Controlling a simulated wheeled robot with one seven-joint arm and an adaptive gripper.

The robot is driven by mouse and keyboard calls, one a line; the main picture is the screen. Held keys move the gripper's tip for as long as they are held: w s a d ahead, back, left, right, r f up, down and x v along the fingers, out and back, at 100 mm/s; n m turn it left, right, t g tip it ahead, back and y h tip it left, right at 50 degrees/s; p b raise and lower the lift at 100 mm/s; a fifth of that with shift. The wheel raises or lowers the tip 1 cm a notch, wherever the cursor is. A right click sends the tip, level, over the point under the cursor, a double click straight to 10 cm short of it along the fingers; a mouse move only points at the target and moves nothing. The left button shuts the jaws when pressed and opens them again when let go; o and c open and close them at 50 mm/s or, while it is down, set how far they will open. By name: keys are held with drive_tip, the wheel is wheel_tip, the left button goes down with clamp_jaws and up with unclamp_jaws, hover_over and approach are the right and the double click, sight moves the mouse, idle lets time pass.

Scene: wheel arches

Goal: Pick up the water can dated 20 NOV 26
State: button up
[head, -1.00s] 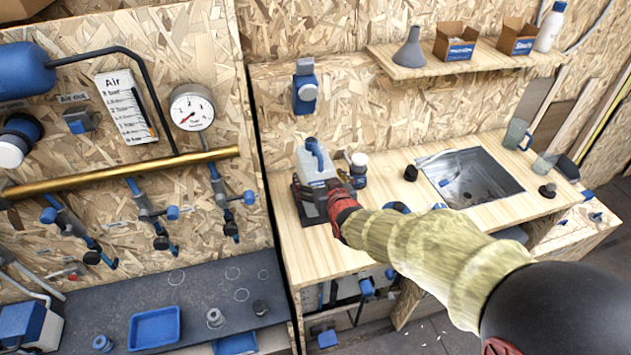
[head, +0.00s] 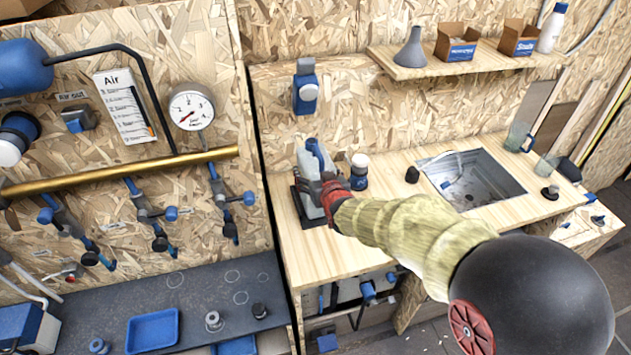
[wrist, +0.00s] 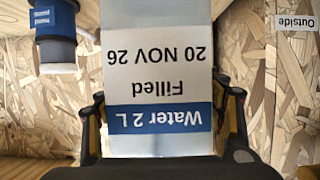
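My gripper (head: 330,192) is at the can's front right side. In the wrist view its fingers (wrist: 164,122) are on both sides of the can, close against its edges. I cannot tell whether they press on it. The can's far side is hidden.
A black cap (head: 412,174) and a sink (head: 470,180) lie further right. A dispenser (head: 306,90) hangs on the wall behind. The counter's front is clear.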

drive_tip(key=c, duration=0.7)
drive_tip(key=shift+c, duration=0.9)
drive_tip(key=shift+r, duration=0.15)
